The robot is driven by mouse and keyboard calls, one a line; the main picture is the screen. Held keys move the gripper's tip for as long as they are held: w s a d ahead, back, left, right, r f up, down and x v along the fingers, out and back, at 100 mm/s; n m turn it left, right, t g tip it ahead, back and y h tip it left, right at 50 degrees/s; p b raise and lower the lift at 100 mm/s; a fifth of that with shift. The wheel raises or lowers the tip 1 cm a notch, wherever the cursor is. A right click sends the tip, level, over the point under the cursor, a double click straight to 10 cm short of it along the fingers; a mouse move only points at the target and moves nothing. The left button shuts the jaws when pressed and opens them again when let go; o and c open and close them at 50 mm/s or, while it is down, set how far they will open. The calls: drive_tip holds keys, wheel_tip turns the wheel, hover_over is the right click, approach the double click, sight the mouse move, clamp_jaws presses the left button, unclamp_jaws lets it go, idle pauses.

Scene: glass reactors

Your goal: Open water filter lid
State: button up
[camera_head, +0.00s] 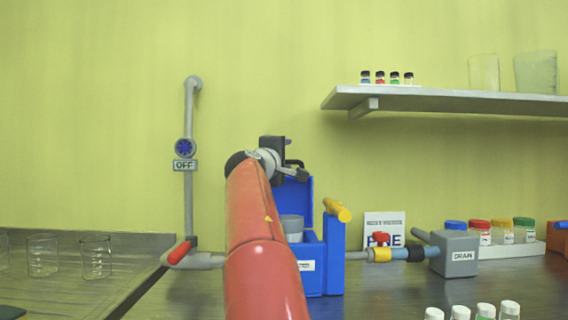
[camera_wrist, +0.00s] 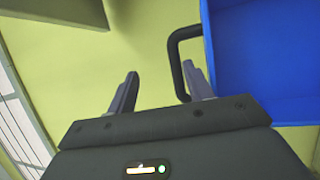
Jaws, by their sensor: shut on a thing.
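The water filter is a blue box (camera_head: 312,268) on the counter, partly hidden behind my red arm. Its blue lid (camera_head: 299,197) stands raised, close to upright, above the box. The lid also fills the upper right of the wrist view (camera_wrist: 265,60). A black handle (camera_wrist: 175,62) sticks out from the lid. In the head view my gripper (camera_head: 292,172) is at the lid's top edge. A grey cylinder (camera_head: 291,228) shows in the box.
A yellow-handled blue part (camera_head: 337,210) stands right of the box. A pipe with a red valve (camera_head: 381,239) leads to a grey drain block (camera_head: 455,253). Left is a pipe with a red handle (camera_head: 179,252) and an OFF sign (camera_head: 185,165). A shelf (camera_head: 440,99) hangs at upper right.

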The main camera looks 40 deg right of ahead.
drive_tip(key=shift+s+r, duration=0.2)
drive_tip(key=shift+r, duration=0.25)
drive_tip(key=f+b+v, duration=0.1)
drive_tip(key=b+v, duration=0.3)
drive_tip(key=v, duration=0.3)
drive_tip(key=shift+a, duration=0.35)
